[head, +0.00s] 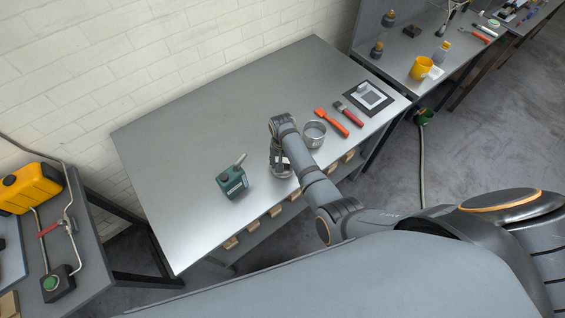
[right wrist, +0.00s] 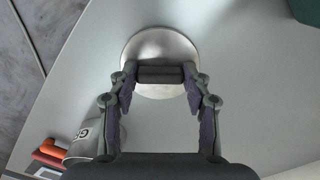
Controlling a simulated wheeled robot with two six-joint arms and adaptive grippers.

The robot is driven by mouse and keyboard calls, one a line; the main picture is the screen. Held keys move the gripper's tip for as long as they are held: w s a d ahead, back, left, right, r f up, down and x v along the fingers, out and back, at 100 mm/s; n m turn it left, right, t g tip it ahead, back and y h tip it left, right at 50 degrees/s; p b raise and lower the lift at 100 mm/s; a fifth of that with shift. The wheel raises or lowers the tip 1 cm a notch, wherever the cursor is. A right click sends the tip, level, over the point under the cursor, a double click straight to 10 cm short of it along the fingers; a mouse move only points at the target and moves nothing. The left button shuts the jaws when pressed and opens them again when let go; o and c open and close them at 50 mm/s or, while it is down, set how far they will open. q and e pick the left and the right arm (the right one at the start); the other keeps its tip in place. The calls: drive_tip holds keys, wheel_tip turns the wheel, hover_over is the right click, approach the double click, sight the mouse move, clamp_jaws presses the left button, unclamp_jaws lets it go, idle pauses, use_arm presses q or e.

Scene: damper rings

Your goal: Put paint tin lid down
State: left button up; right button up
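The paint tin lid is a round silver disc with a dark bar handle in the right wrist view (right wrist: 160,45). My right gripper (right wrist: 160,75) has its fingers against both ends of the bar. Whether the lid touches the tabletop is unclear. The silver paint tin (head: 314,134) stands open to the right of the gripper, and its side shows in the right wrist view (right wrist: 85,142). My left gripper is not in view.
An orange scraper (head: 331,122), a red-handled brush (head: 349,114) and a dark-framed tray (head: 367,96) lie to the right. The table's left and back are clear.

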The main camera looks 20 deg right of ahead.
drive_tip(key=o, duration=0.5)
wheel_tip(320, 180, up, 8)
drive_tip(key=shift+f, duration=0.2)
idle(0.3)
clamp_jaws()
idle(0.4)
idle(1.1)
